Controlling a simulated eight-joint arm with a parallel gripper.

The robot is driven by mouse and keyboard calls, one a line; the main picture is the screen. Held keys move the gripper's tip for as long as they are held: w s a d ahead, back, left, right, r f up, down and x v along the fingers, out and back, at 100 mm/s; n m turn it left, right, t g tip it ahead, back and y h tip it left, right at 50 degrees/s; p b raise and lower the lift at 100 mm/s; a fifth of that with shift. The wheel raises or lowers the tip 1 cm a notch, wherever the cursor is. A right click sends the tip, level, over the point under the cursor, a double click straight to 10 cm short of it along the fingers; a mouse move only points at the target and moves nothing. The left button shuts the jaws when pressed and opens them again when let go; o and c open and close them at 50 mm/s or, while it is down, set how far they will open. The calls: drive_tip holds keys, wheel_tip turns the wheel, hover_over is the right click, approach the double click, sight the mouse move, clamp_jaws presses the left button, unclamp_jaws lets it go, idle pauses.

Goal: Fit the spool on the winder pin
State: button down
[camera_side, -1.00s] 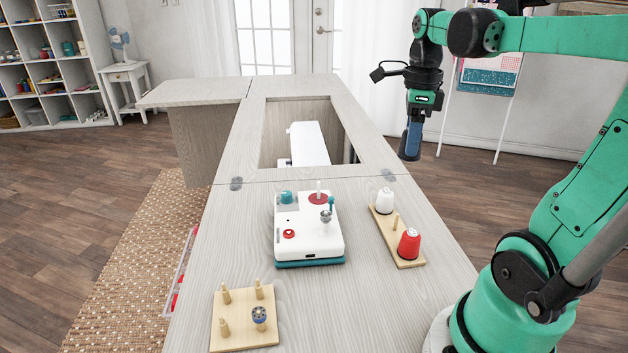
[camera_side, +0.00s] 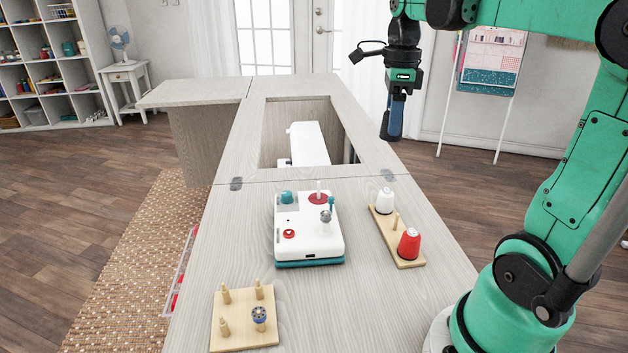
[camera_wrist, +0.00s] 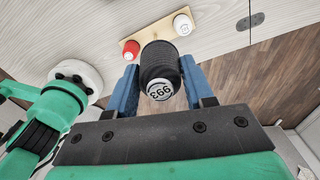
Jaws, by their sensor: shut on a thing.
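The winder (camera_side: 309,238) is a white box with a teal base on the cabinet top. Its pin (camera_side: 318,186) stands upright and bare on a red disc near its back edge. My gripper (camera_side: 391,126) is in the air behind and above the spool board, right of the winder. In the wrist view my gripper (camera_wrist: 160,85) has its blue fingers shut on a black spool (camera_wrist: 162,62), whose pale end label faces the camera. In the side view the finger mostly hides the spool, leaving a dark edge.
A wooden board (camera_side: 384,222) at the right holds a white spool (camera_side: 385,200), a bare peg and a red spool (camera_side: 409,243). A peg board (camera_side: 228,338) with a bobbin is at the front left. Behind the winder is a cabinet opening (camera_side: 270,135) with a white machine.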

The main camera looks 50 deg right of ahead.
sight(306, 217)
drive_tip(key=w+a+f+n, duration=0.1)
drive_tip(key=w+f, duration=0.1)
drive_tip(key=w, duration=0.1)
drive_tip(key=w+a+f+n, duration=0.2)
drive_tip(key=w, duration=0.2)
drive_tip(key=w+a+f+n, duration=0.1)
drive_tip(key=w+a+f, duration=0.1)
drive_tip(key=w, duration=0.2)
drive_tip(key=shift+w+n, duration=0.1)
drive_tip(key=shift+n, duration=0.2)
drive_tip(key=shift+w+f, duration=0.1)
drive_tip(key=shift+f, duration=2.05)
drive_tip(key=shift+f, duration=2)
idle(2.5)
